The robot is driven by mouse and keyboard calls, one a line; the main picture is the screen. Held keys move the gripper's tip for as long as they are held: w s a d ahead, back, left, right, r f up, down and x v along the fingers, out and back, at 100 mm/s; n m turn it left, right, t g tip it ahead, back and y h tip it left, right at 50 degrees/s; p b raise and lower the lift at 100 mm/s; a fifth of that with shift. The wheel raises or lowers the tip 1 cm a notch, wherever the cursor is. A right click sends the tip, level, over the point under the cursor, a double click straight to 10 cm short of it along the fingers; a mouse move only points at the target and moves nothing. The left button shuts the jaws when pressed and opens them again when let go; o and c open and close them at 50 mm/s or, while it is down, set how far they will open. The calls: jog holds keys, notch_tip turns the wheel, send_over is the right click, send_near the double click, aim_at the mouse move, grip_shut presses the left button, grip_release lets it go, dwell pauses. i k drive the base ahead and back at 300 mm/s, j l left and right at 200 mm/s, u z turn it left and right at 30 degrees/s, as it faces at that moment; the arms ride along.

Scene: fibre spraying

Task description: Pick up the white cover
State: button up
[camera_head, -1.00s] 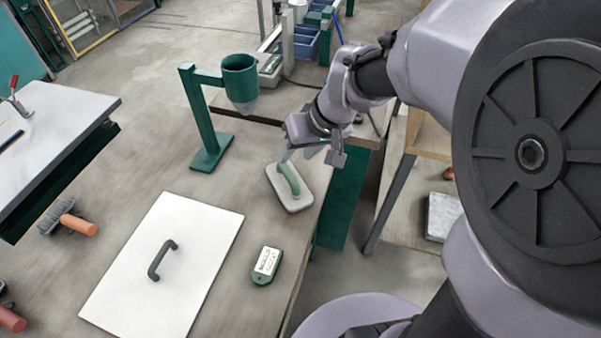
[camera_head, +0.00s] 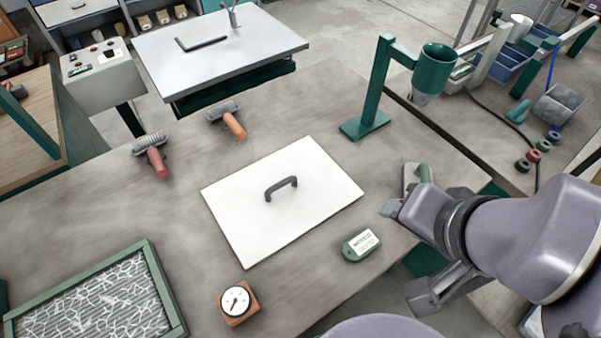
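The white cover (camera_head: 300,217) is a flat white panel with a dark arched handle (camera_head: 281,188) standing up at its middle. It lies flat on the grey-brown worktable, near the middle of the view. My gripper (camera_head: 398,210) is at the right, near the table's right edge, apart from the cover and to the right of it. The view is too oblique to tell whether its fingers are open or shut. Nothing is seen held in it.
A green tag (camera_head: 361,245) and a dial gauge (camera_head: 237,302) lie near the cover. A green stand with a cup (camera_head: 436,68) rises behind. Two brushes (camera_head: 233,122) (camera_head: 155,160) and a framed panel (camera_head: 95,300) lie left.

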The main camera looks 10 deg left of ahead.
aim_at(264, 207)
jog(key=u, duration=1)
